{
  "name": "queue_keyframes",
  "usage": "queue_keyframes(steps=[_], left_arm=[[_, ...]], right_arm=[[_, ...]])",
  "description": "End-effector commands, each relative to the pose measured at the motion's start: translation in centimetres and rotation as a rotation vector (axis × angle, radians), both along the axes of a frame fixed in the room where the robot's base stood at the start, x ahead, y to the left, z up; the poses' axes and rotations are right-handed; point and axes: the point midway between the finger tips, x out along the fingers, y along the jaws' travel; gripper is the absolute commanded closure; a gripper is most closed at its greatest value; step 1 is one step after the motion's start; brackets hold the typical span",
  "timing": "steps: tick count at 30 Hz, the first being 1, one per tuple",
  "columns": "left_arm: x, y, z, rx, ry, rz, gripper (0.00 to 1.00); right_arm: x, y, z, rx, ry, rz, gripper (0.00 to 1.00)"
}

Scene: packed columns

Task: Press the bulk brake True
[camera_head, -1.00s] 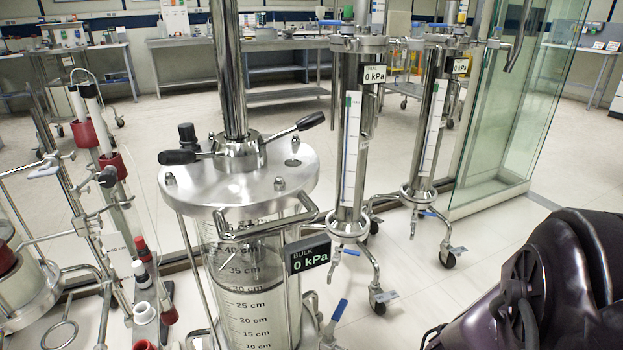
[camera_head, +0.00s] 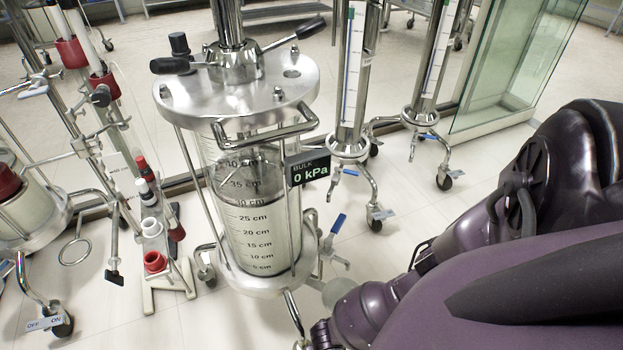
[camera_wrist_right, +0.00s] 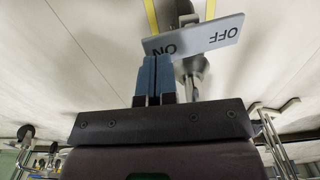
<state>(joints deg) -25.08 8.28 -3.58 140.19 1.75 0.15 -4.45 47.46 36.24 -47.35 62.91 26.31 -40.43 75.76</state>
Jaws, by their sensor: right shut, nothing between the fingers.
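The bulk column (camera_head: 250,205) is a large clear cylinder with a steel lid and a black "BULK 0 kPa" display (camera_head: 308,168). In the right wrist view a grey brake pedal plate (camera_wrist_right: 215,36) marked ON and OFF sits on a metal caster fitting. My right gripper (camera_wrist_right: 154,62) is shut and empty. Its blue fingertips overlap the ON half of the plate; I cannot tell whether they touch it. In the head view my right arm reaches to the foot of the bulk column, and its gripper is out of view. My left gripper is not in view.
Another OFF/ON pedal (camera_head: 45,323) is on a caster of the left stand. Two slim columns on casters stand right of the bulk column, before a glass panel (camera_head: 505,65). A drain valve with a blue handle (camera_head: 339,223) juts out near my arm.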

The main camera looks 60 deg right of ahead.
Motion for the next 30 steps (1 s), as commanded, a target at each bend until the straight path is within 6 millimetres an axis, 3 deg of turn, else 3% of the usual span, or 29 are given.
queue_keyframes(steps=[30], left_arm=[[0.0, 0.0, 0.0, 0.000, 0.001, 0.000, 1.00]], right_arm=[[0.0, 0.1, -1.6, 0.001, -0.001, 0.001, 1.00]])
